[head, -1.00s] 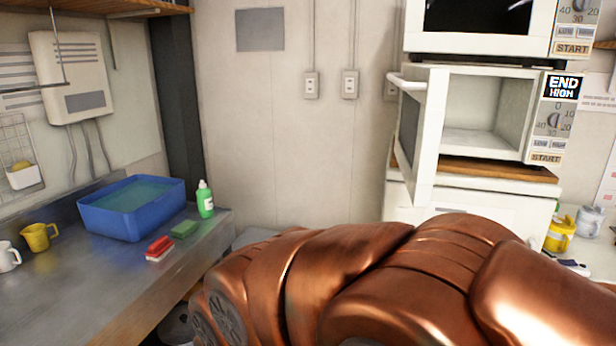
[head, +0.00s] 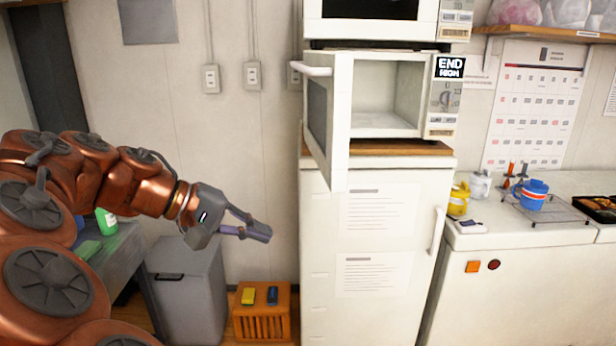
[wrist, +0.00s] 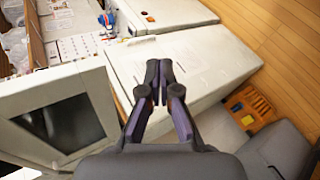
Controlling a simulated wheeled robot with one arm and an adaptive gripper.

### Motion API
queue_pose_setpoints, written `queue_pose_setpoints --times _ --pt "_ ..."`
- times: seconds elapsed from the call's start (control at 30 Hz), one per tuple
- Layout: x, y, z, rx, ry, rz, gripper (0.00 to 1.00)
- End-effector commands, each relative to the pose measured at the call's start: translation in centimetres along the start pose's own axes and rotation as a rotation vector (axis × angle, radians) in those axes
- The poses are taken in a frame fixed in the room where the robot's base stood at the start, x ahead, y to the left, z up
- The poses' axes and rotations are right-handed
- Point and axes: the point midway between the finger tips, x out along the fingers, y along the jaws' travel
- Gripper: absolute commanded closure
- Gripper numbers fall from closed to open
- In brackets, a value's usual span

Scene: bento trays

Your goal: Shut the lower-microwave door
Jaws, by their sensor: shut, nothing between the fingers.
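The lower microwave (head: 375,133) stands on a wooden board on top of a white fridge, below a second microwave. Its white door (head: 341,110) hangs wide open, swung out to the left toward me, and the cavity looks empty. The door's handle (head: 303,69) is at its outer upper left edge. In the wrist view the open door (wrist: 90,75) with its dark window is at the left. My gripper (head: 258,234) is shut and empty, left of and below the door, clear of it. Its fingers also show in the wrist view (wrist: 158,75).
The upper microwave (head: 372,28) is directly above. The white fridge (head: 390,230) stands below. A grey bin (head: 188,285) and an orange crate (head: 262,315) are on the floor to the left. A counter (head: 540,235) with jars and a rack is at the right.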

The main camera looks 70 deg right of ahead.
Motion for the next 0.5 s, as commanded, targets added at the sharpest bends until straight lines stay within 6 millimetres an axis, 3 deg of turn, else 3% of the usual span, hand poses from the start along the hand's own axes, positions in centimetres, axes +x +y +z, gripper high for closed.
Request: queue_pose_setpoints --times 0.1,0.2,0.5 --pt "-0.9 2.9 -2.2 0.061 -0.064 0.158 1.00" --pt "-1.7 4.4 -4.1 0.093 -0.106 0.282 1.00" --pt "-3.3 5.3 -8.4 0.129 -0.178 0.528 1.00"
